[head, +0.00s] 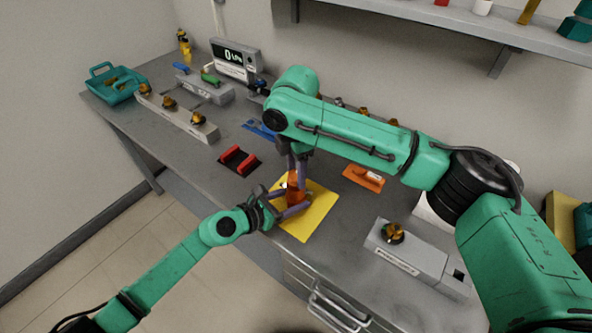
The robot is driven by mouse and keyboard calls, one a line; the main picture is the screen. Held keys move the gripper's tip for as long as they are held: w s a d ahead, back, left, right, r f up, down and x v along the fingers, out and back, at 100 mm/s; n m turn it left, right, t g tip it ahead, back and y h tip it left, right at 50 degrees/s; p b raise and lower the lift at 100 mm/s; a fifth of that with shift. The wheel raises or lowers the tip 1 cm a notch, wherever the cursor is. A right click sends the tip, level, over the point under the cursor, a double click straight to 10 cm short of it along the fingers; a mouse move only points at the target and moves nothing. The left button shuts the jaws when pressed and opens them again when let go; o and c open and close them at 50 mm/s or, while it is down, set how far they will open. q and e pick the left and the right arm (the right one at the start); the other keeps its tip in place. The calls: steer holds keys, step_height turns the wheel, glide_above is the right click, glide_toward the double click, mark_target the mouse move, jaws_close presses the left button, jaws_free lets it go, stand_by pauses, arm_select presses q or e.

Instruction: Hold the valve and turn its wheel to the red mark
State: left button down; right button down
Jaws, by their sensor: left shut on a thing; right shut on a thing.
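The valve (293,190) is a small orange-brown body over the yellow mat (319,214) at the table's front edge. My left gripper (292,207) reaches in from the left and is shut on the lower part of the valve. My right gripper (297,170) points down from above and is shut on the top of the valve, where the wheel would be. The fingers cover the wheel, and I cannot make out the wheel or the red mark. I cannot tell whether the valve touches the mat.
A black and red cradle (227,166) lies left of the mat. An orange tool (364,178) lies to its right, and a grey block (425,258) with a brass-coloured fitting stands further right. A grey rack (177,121), a teal basket (116,94) and a display reading 0 (236,56) are at the back left.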

steer(key=shift+m, duration=0.4)
steer(key=m, duration=0.3)
steer(key=shift+m, duration=0.4)
steer(key=m, duration=0.4)
steer(key=shift+m, duration=0.3)
steer(key=m, duration=0.4)
steer(key=shift+r, duration=0.1)
arm_select(q)
steer(key=shift+f, duration=0.1)
arm_select(e)
steer(key=shift+m, duration=2)
steer(key=shift+w, duration=0.1)
steer(key=shift+c, duration=1.4)
jaws_free()
